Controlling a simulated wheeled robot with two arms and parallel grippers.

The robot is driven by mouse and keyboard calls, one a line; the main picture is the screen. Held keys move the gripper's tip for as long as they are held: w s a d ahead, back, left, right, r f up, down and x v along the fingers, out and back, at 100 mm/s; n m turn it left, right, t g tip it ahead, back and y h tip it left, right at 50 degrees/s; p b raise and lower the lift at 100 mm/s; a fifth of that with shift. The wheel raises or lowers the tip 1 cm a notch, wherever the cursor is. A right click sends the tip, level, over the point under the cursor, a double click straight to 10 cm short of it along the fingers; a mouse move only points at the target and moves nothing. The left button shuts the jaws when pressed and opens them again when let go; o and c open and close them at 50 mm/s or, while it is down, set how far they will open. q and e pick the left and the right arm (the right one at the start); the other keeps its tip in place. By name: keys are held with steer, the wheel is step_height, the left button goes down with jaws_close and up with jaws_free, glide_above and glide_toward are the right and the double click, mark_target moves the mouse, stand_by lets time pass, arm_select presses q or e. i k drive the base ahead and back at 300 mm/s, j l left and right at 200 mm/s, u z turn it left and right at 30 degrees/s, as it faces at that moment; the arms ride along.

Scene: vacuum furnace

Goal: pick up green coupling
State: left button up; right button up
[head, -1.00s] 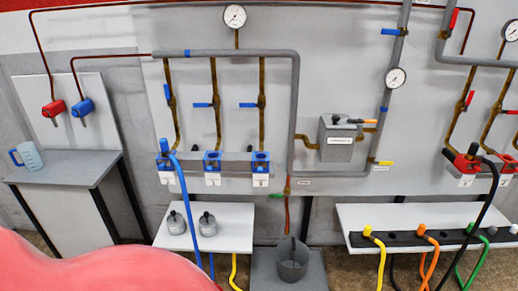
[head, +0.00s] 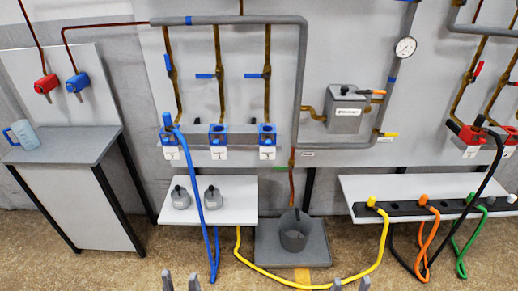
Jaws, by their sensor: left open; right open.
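The green coupling (head: 472,198) sits in the black strip (head: 398,210) on the right white shelf. It is small in the picture, and a green hose (head: 467,252) hangs from the strip beside it. My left gripper (head: 180,283) shows only its two fingertips at the bottom edge, apart and empty. My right gripper (head: 351,285) also shows only its fingertips at the bottom edge, apart and empty. Both grippers are well away from the coupling, to its left and lower in the picture.
Yellow (head: 371,202) and orange (head: 423,200) couplings share the strip. A black hose (head: 487,185) runs from the red port block (head: 470,138) across the strip near the green coupling. Hoses hang in front of both shelves.

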mark_target(471, 195)
steer(key=z, duration=1.6)
steer(key=i+z, duration=0.2)
steer(key=z, duration=0.2)
steer(key=i+j+z, duration=0.2)
steer(key=z, duration=0.2)
steer(key=i+j+z, duration=0.1)
steer(key=i+j, duration=0.4)
steer(key=i+j+z, duration=0.15)
steer(key=i+j, duration=0.35)
steer(key=i+j+z, duration=0.1)
steer(key=i+j, duration=0.35)
steer(key=j, duration=0.2)
